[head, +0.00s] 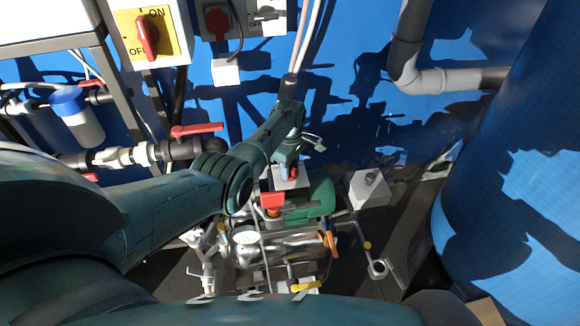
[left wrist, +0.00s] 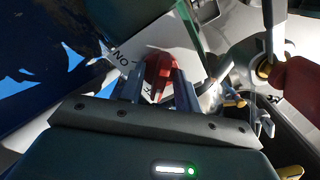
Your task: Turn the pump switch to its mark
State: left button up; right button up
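The pump switch is a red knob on a small white box. In the head view the switch (head: 292,172) sits low beside the green pump motor (head: 318,196), partly covered by my left gripper (head: 291,160). In the left wrist view the red knob (left wrist: 160,72) lies between the two fingertips of my left gripper (left wrist: 159,84), one finger on each side and close against it. The fingers look shut on the knob. An ON label shows to the left of the knob; the rest of its face is largely hidden. My right gripper is not in view.
A larger red switch on a yellow plate (head: 148,36) is at the upper left. A blue tank (head: 515,190) fills the right side. A small grey-white box (head: 369,190) stands between.

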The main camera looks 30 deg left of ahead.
pick_arm(q)
grip_shut()
jog(key=shift+m, duration=0.3)
jog(key=shift+m+p, duration=0.3)
jog(key=shift+m, duration=0.6)
jog(key=m, duration=0.4)
jog(key=shift+m, duration=0.3)
jog(key=m, duration=0.5)
jog(key=shift+p, duration=0.4)
jog(key=m, duration=0.5)
jog(key=shift+m, duration=0.4)
